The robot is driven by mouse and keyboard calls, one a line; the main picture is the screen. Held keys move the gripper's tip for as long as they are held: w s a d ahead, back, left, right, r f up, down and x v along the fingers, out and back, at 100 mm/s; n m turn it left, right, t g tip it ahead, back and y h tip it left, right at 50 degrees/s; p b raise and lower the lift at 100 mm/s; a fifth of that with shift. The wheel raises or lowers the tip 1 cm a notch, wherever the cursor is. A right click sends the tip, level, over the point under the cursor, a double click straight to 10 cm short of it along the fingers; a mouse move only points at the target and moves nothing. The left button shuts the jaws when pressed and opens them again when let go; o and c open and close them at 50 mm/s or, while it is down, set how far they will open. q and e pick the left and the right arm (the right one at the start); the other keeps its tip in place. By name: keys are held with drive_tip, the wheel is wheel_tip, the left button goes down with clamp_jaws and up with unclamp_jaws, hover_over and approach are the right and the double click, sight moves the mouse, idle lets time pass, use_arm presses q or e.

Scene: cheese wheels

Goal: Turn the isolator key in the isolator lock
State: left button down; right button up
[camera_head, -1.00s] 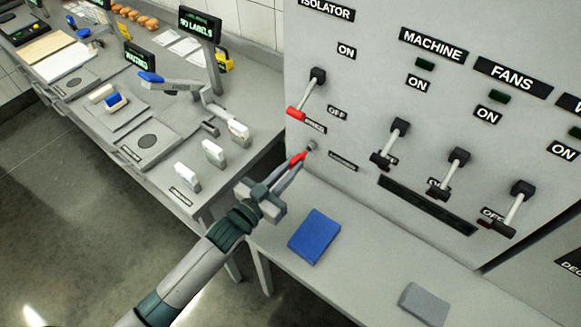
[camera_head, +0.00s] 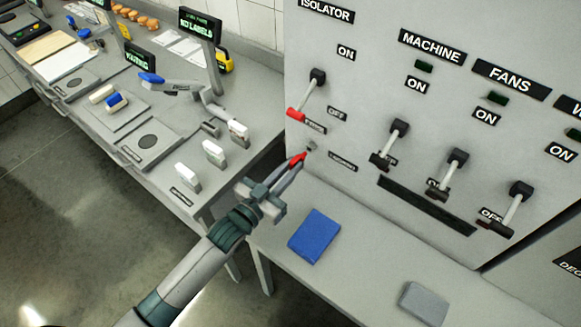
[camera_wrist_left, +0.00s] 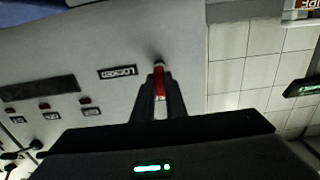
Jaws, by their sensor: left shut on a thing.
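The red isolator key (camera_head: 298,160) is held between the fingertips of my left gripper (camera_head: 288,174), which is shut on it. In the left wrist view the key (camera_wrist_left: 159,79) shows between the two dark fingers (camera_wrist_left: 159,105), its far end at the panel face. The isolator lock (camera_head: 311,146) is a small round fitting on the grey panel, just beyond the key's tip. I cannot tell how deep the key sits in it. Above it, the isolator lever (camera_head: 306,98) points down with its red handle near the OFF label. My right gripper is not in view.
More levers (camera_head: 448,173) hang down on the panel to the right. A blue block (camera_head: 314,236) and a grey block (camera_head: 424,303) lie on the shelf below. A bench (camera_head: 150,120) with displays and scales stands at left.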

sight(291, 168)
use_arm(q)
drive_tip(key=shift+b+x, duration=0.3)
drive_tip(key=shift+x, duration=1.3)
idle(0.3)
drive_tip(key=c, duration=1.7)
unclamp_jaws()
drive_tip(key=shift+s+a, duration=0.1)
drive_tip(key=shift+s, duration=0.05)
drive_tip(key=shift+s+a+f+b, duration=0.15)
drive_tip(key=shift+s+a+b, duration=0.15)
drive_tip(key=shift+s, duration=0.1)
drive_tip(key=b+v, duration=0.5)
drive_tip(key=v, duration=1.1)
drive_tip(key=shift+a+b, duration=0.1)
drive_tip(key=shift+b, duration=0.25)
